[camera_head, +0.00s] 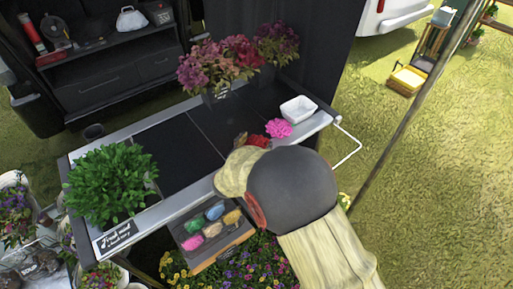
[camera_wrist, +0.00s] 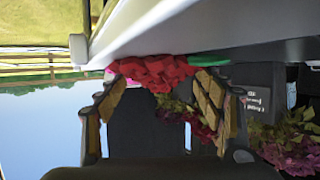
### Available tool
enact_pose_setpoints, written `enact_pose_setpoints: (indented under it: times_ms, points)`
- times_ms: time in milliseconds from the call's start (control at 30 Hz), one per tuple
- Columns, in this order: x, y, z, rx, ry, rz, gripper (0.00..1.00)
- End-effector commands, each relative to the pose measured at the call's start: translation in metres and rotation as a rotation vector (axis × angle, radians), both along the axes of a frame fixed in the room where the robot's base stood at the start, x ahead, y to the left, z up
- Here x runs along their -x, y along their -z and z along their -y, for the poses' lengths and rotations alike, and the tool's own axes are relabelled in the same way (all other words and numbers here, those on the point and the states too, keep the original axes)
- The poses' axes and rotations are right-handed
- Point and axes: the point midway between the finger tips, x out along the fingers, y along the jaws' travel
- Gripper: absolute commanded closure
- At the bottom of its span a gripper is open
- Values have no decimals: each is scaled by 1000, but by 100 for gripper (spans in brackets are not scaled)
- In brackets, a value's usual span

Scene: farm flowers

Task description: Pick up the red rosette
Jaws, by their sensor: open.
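The red rosette (camera_head: 258,140) lies on the table's near right part, just beyond my arm, which partly hides it in the head view. It also shows in the wrist view (camera_wrist: 155,72) as a ruffled red shape between the fingertips. My gripper (camera_wrist: 160,80) is open, with one tan ridged finger on each side of the rosette. I cannot tell whether the fingers touch it. In the head view the gripper is mostly hidden behind my arm.
A pink rosette (camera_head: 278,128) lies right beside the red one, with a white bowl (camera_head: 298,109) behind it. Potted flowers (camera_head: 208,72) stand at the table's back. A green bush (camera_head: 108,185) stands at left. The dark tabletop (camera_head: 180,150) between is clear.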

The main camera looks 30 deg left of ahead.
Motion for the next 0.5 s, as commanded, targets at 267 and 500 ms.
enact_pose_setpoints:
  times_ms: [267,500]
  points:
    - [-6,0,-1,-1,-1,1,32]
    - [-6,0,-1,-1,-1,1,46]
